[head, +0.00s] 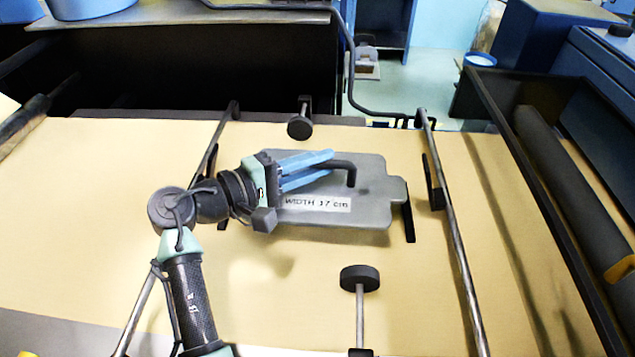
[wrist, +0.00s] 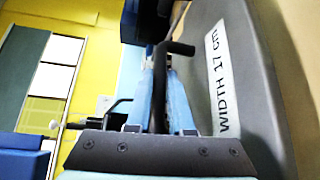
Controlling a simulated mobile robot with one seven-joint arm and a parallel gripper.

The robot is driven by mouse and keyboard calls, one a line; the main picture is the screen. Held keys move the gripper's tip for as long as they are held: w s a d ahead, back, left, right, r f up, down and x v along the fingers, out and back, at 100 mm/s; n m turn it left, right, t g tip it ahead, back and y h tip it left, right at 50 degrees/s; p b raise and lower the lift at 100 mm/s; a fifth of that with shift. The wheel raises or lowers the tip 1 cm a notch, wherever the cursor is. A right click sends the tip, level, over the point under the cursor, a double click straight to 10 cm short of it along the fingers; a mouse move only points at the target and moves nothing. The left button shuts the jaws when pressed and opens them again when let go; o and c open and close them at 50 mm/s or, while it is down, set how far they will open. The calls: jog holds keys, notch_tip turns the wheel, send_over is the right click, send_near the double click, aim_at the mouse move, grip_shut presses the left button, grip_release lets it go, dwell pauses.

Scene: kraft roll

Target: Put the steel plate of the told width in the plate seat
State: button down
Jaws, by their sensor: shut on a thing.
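A grey steel plate (head: 374,212) with a tab on its right edge is over the tan paper in the head view, its label reading "WIDTH 17 cm". The plate (wrist: 255,105) and label also fill the right of the wrist view. My gripper (head: 325,166) is shut on the plate's dark bent handle (head: 351,176), its blue fingers on either side of it. A shadow shows on the paper below the plate, which seems a little above it. Dark strips beside the plate, such as the right strip (head: 408,215), may belong to the seat; I cannot tell whether the plate touches them.
Two long metal rods flank the plate, with the right rod (head: 452,235) running toward the front. A round black knob (head: 299,127) stands behind the plate and another knob (head: 360,279) in front. A dark roller (head: 565,190) lies at the right. Bare paper (head: 70,220) spreads to the left.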

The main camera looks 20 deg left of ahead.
aim_at(318, 184)
jog(key=shift+w+f, duration=0.1)
jog(key=shift+f, duration=2.25)
jog(key=c, duration=1.2)
grip_release()
jog(key=shift+f, duration=0.25)
jog(key=o, duration=0.4)
jog(key=shift+r, duration=0.25)
jog(key=p+v, duration=0.3)
jog(key=v, duration=0.9)
jog(key=shift+f, duration=0.1)
